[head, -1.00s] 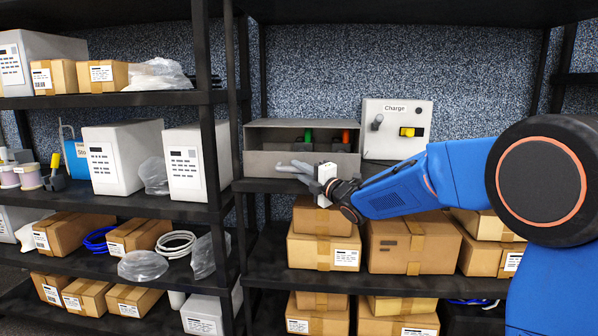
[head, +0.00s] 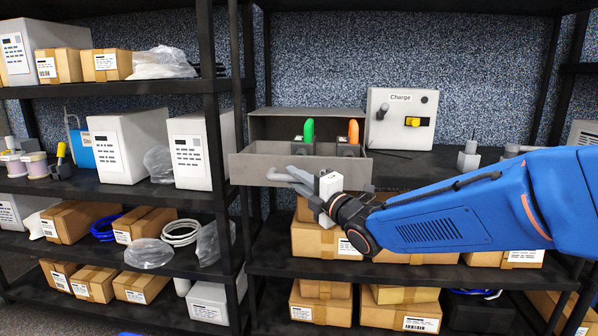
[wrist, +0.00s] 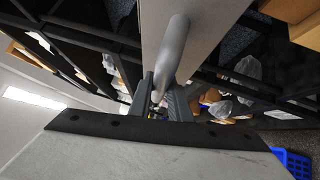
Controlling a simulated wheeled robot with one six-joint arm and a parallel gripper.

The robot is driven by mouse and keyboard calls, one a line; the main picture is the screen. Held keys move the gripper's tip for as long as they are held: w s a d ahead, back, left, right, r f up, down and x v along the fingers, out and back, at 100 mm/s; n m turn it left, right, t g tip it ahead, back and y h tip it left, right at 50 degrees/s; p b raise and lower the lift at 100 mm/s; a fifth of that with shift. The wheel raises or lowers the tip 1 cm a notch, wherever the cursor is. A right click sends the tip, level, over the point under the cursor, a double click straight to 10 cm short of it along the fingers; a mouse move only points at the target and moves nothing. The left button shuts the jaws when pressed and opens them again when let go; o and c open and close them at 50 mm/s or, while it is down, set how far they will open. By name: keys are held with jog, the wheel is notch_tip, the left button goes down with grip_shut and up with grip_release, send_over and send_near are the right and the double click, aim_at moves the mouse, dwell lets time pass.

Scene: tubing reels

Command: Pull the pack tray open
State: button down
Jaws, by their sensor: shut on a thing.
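The grey pack tray (head: 245,167) stands out of its grey housing (head: 345,117) on the middle shelf, past the shelf's front edge. A green-topped item (head: 308,132) and an orange-topped item (head: 353,134) stand upright in dark holders inside it. My gripper (head: 300,184) is shut on the tray's grey bar handle (head: 280,177) in front of the tray face. In the wrist view, the handle (wrist: 172,48) runs between my gripper's fingers (wrist: 160,92), with the tray's front panel (wrist: 205,25) behind it. The exact finger contact is partly hidden.
A white Charge box (head: 400,122) with a yellow part stands right of the housing. Cardboard boxes (head: 325,240) fill the shelf below the tray. A black rack post (head: 222,120) stands close at the left.

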jog(key=shift+s+f, duration=0.1)
jog(key=shift+s, duration=2.2)
jog(key=c, duration=1.6)
grip_release()
jog(key=shift+c, duration=0.2)
jog(key=shift+s+d, duration=0.1)
